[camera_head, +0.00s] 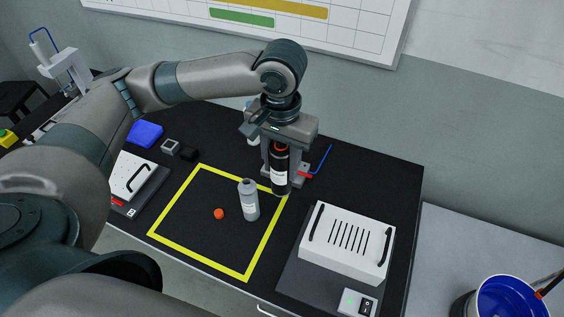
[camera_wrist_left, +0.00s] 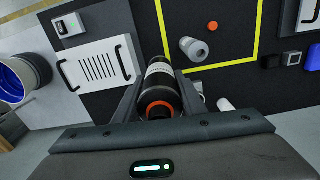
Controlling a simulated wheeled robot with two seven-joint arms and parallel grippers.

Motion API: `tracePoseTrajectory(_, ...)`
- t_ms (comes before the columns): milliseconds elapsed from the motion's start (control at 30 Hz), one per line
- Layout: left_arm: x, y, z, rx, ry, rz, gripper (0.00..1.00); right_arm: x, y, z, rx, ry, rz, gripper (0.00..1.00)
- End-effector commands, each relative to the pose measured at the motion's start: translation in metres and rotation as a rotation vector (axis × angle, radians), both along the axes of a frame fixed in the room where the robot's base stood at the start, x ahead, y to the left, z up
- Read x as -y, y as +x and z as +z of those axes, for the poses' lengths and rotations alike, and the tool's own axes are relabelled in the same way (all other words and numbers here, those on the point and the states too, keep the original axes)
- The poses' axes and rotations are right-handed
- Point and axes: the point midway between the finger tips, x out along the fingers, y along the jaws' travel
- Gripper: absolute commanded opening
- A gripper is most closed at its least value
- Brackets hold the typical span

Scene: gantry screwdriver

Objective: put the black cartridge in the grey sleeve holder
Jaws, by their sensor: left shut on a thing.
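My left gripper (camera_head: 282,155) is shut on the black cartridge (camera_head: 280,178), which has a white label and an orange ring at its top. The cartridge hangs upright between the fingers, at the right back corner of the yellow outline. The wrist view shows the cartridge (camera_wrist_left: 161,88) end-on between both fingers. I cannot tell for sure which thing is the grey sleeve holder; a small grey square piece with a dark middle (camera_head: 171,147) sits at the back left, also in the wrist view (camera_wrist_left: 292,57). Grey parts behind the gripper are partly hidden. My right gripper is not in view.
A grey bottle (camera_head: 249,201) stands inside the yellow outline (camera_head: 205,257), near an orange ball (camera_head: 219,214). A white slotted box (camera_head: 346,243) is at right, another white box (camera_head: 133,174) at left. A blue block (camera_head: 145,133) lies behind. A blue bucket (camera_head: 500,299) is far right.

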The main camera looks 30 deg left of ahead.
Motion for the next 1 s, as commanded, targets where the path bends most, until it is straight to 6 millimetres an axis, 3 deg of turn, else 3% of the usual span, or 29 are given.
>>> tracePoseTrajectory(133, 0.0, 0.0, 0.0, 0.001, 0.0, 0.0, 0.03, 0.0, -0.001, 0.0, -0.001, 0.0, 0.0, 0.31)
tracePoseTrajectory(200, 0.0, 0.0, 0.001, 0.001, 0.0, 0.0, 0.03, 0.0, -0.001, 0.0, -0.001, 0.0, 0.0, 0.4)
tracePoseTrajectory(467, 0.006, 0.016, 0.007, 0.0, -0.001, -0.026, 0.03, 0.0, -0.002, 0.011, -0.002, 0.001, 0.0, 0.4)
tracePoseTrajectory(667, 0.019, 0.054, 0.016, -0.002, -0.003, -0.093, 0.03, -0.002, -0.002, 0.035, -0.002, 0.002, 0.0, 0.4)
tracePoseTrajectory(1000, 0.032, 0.138, 0.015, -0.006, -0.003, -0.273, 0.03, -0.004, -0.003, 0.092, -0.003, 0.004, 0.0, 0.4)
